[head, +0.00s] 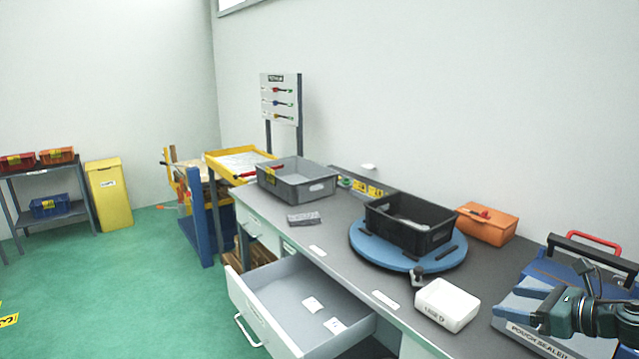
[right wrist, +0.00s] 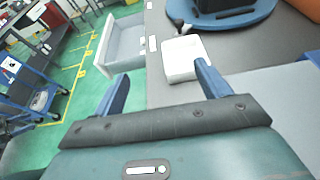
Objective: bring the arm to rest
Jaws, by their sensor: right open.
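My right gripper (head: 530,299) is at the lower right of the head view, in front of the pouch sealer (head: 535,338) at the right end of the bench. It points left along the bench. In the right wrist view, the blue fingers of this gripper (right wrist: 163,84) are spread wide apart with nothing between them. A white box (head: 447,304) stands on the bench to the left of the gripper. It also shows beyond the fingertips in the wrist view (right wrist: 185,58). My left gripper is out of view.
A black crate (head: 408,236) sits on a blue turntable (head: 362,243) on the bench. An orange box (head: 487,226) stands behind. A grey tray (head: 297,184) is at the far end. A drawer (head: 290,303) stands pulled out from the bench's front. Green floor (head: 120,290) is clear to the left.

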